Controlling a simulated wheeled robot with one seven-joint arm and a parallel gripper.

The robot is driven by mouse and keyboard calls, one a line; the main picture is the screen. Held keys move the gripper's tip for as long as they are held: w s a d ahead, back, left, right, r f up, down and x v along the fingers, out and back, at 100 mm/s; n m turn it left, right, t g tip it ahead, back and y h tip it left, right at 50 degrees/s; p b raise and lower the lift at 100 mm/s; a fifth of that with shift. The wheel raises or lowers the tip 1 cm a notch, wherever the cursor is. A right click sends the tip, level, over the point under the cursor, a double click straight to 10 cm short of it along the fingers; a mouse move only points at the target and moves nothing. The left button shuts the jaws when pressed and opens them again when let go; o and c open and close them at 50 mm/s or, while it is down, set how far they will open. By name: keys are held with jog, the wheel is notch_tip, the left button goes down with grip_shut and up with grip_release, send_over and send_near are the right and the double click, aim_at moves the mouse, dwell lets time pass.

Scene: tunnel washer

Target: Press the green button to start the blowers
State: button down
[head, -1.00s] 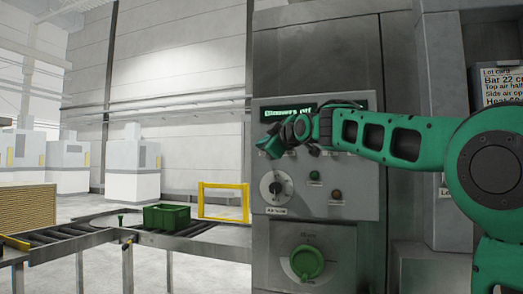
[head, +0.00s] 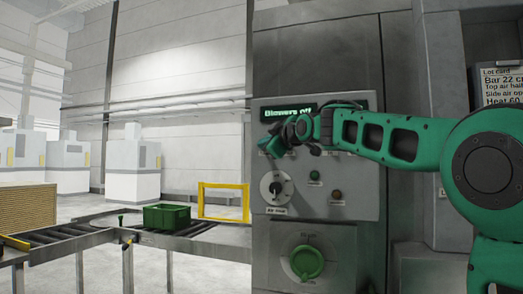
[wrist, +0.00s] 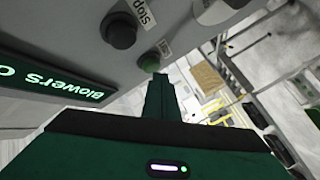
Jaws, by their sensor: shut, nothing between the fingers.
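The control panel (head: 356,205) stands right of centre in the head view. Its display (head: 287,112) reads "Blowers off" and also shows in the wrist view (wrist: 50,78). In the wrist view a green button (wrist: 149,62) sits on the panel face, beside a larger dark button (wrist: 119,30) near a "Stop" label. My gripper (wrist: 161,76) is shut and empty, its fingertips just beside the green button in that picture; I cannot tell if they touch. In the head view my gripper (head: 268,146) is in front of the panel's upper left, hiding controls there.
Below are a dial (head: 275,187), a small green control (head: 314,175), an amber one (head: 336,196) and a big green knob (head: 307,262). A lot card (head: 504,85) hangs at right. A conveyor (head: 85,238) with a green crate (head: 166,217) is at left.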

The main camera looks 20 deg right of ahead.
jog(key=shift+w+d, duration=0.35)
jog(key=shift+w, duration=0.1)
dwell(0.6)
jog(key=shift+s+a, duration=0.1)
jog(key=shift+s, duration=0.05)
dwell(0.3)
jog(key=shift+s+a, duration=0.5)
jog(key=shift+s, duration=0.15)
jog(key=s+a, duration=0.1)
jog(key=s, duration=0.1)
jog(key=s+a, duration=0.2)
dwell(0.4)
jog(key=shift+d, duration=0.1)
dwell(0.6)
